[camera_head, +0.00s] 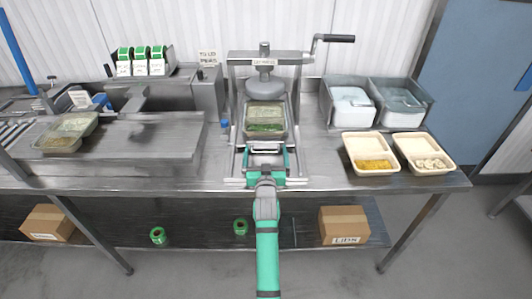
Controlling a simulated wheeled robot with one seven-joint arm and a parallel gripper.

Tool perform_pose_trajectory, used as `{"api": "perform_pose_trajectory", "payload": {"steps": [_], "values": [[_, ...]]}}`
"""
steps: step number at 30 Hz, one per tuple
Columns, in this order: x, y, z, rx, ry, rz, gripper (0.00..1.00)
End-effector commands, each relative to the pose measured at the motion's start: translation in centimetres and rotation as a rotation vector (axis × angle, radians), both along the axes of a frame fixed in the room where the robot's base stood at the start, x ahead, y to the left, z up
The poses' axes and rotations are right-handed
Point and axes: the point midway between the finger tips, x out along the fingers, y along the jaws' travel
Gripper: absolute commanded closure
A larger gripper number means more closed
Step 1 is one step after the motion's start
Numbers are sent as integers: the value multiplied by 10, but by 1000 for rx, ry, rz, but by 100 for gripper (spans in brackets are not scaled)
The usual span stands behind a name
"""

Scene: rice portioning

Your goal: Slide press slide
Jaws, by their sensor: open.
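The lid press (265,64) stands on the steel bench, with a crank handle (333,38) at its upper right and a round press plate (264,91) below its top beam. On the slide (239,161) of the press, a food tray (264,109) with green food sits just in front of and below the plate. My green gripper (266,154) is open at the front end of the slide, close to a bar-like handle there. I cannot tell whether the fingers touch or surround it.
Two cream trays (371,154) (424,153) with food stand to the right, before two steel bins (349,105) (398,103). Label rolls (141,60) stand behind.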

Motion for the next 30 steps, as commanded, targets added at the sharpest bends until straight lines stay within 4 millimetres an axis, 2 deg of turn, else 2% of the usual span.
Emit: {"api": "perform_pose_trajectory", "payload": {"steps": [5,15,19,24,30], "values": [[-14,1,-1,1,0,0,0],[-75,5,-1,0,2,-1,0],[-92,6,-1,1,2,-2,0],[-105,7,-1,1,2,-1,0],[-108,8,0,0,1,-1,0]]}}
